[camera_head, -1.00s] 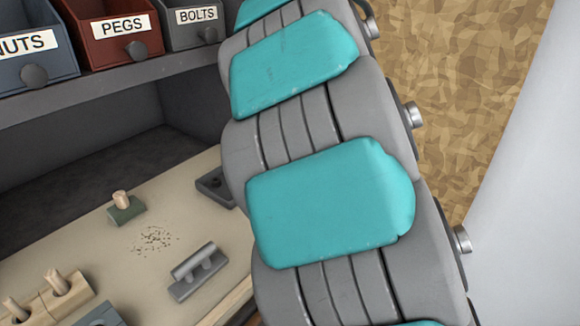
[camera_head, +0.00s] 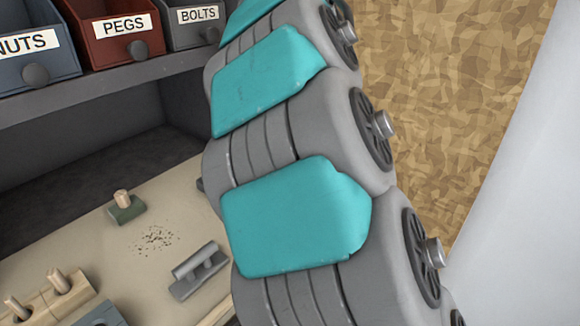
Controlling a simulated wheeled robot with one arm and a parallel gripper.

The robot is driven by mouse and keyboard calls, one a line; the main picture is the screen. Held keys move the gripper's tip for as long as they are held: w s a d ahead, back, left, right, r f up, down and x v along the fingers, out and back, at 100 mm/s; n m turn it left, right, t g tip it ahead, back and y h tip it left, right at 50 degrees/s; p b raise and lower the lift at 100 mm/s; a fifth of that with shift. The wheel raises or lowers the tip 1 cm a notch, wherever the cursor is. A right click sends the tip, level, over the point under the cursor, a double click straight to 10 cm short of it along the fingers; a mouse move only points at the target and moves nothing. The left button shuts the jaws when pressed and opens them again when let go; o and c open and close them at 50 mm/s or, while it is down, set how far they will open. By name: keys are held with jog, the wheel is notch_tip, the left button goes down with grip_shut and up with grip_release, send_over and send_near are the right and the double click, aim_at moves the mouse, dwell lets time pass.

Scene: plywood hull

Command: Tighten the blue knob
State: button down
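I cannot make out a blue knob in the head view. My gripper is not in view. My grey arm with teal pads (camera_head: 295,215) fills the middle of the head view and hides what lies behind it.
A workbench (camera_head: 85,235) holds a green block with a wooden peg (camera_head: 125,208), a grey bracket (camera_head: 198,270), a wooden block with pegs (camera_head: 55,295) and a blue-grey piece (camera_head: 100,314). Above, a shelf (camera_head: 90,99) carries bins labelled NUTS (camera_head: 35,68), PEGS (camera_head: 120,48) and BOLTS (camera_head: 192,34).

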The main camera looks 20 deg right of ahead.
jog(key=shift+r+m, duration=0.1)
jog(key=shift+m, duration=0.2)
jog(key=shift+c, duration=1.7)
grip_release()
